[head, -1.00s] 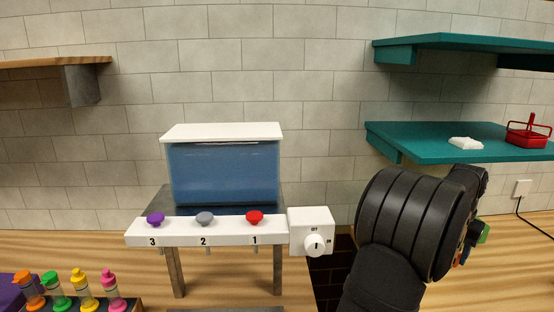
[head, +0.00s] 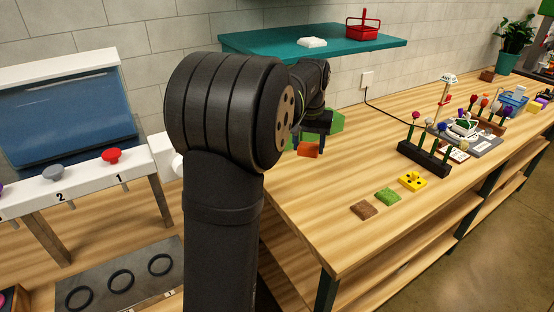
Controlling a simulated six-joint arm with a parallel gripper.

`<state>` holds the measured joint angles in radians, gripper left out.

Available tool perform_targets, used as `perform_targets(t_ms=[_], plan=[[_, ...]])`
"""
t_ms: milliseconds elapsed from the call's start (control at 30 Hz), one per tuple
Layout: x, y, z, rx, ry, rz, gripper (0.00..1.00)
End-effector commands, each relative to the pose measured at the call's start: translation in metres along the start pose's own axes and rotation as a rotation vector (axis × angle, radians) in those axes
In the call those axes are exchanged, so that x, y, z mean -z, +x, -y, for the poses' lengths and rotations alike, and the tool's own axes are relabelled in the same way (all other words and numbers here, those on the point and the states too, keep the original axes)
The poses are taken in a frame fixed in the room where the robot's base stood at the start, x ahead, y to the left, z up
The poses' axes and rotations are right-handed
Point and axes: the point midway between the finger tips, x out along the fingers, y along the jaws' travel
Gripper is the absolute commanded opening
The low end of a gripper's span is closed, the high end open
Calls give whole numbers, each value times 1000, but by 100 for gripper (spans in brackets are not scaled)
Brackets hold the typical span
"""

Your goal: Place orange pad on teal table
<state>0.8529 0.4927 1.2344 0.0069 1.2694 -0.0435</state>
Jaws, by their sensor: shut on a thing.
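My gripper (head: 309,140) hangs in the middle of the head view, beyond my dark arm, pointing down over the wooden table. It is shut on the orange pad (head: 308,151), a small flat block that shows at the fingertips. The pad appears to be held above the wood, though the gap is hard to judge. The only teal surface in view is the teal shelf (head: 239,43) on the wall behind, above and beyond the gripper. My arm covers part of the view below the shelf.
A white piece (head: 312,42) and a red basket (head: 363,25) sit on the teal shelf. Brown (head: 364,210), green (head: 387,197) and yellow (head: 413,182) pads lie on the wooden table (head: 330,225). A dark flower rack (head: 424,158) stands beyond them. Bare wood lies left of the pads.

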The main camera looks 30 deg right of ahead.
Motion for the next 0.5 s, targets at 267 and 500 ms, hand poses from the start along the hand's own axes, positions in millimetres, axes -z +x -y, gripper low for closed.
perform_targets(t_ms=[267, 500], plan=[[62, 43, 1, -27, 176, 4, 32], [92, 67, 1, -43, 282, 0, 32]])
